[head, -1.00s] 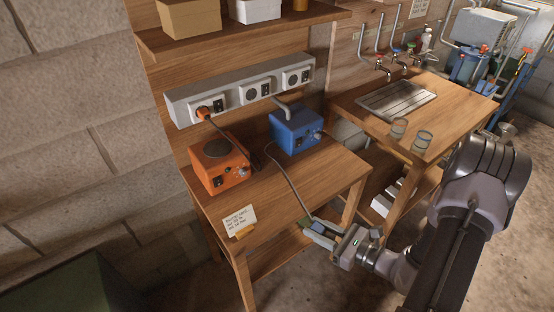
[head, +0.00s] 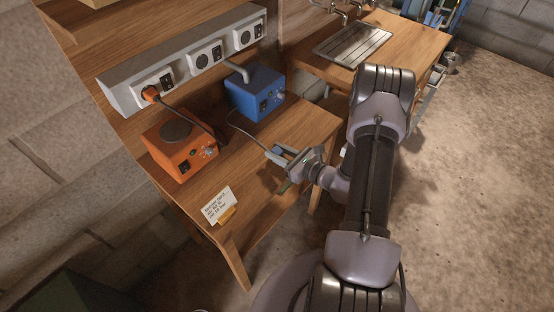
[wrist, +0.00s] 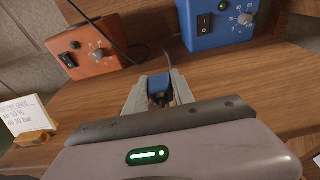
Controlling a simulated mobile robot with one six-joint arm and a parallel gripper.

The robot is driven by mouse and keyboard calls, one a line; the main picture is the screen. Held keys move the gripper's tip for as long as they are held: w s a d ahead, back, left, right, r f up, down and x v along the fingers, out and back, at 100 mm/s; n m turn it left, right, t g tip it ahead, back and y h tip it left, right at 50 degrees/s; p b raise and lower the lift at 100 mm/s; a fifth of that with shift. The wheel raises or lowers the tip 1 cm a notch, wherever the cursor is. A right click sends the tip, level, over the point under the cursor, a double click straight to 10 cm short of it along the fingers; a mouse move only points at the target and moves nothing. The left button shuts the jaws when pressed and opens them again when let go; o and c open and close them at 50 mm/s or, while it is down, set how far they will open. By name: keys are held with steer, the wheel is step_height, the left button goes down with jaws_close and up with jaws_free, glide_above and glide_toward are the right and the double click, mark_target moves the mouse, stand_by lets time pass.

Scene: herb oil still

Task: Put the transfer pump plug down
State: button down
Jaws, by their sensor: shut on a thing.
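My gripper (head: 281,156) is shut on a blue plug, the transfer pump plug (wrist: 158,86), which shows between the two fingers in the wrist view. A thin dark cord runs from the plug to the blue pump box (head: 256,93). The gripper is over the front right part of the wooden bench (head: 240,171), in front of the blue box. The blue box also shows at the top of the wrist view (wrist: 214,22). I cannot tell whether the plug touches the bench top.
An orange box (head: 180,145) with a round top plate stands left of the blue one. Its orange plug (head: 151,94) sits in the left socket of the wall strip (head: 205,57). A card (head: 219,206) stands at the bench's front left. Bare wood lies between card and gripper.

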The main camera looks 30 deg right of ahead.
step_height(320, 180, down, 3)
steer(key=shift+f+b, duration=0.1)
steer(key=shift+b, duration=0.5)
steer(key=shift+r, duration=0.2)
steer(key=shift+f, duration=0.15)
steer(key=c, duration=1.1)
jaws_free()
steer(key=shift+o, duration=0.2)
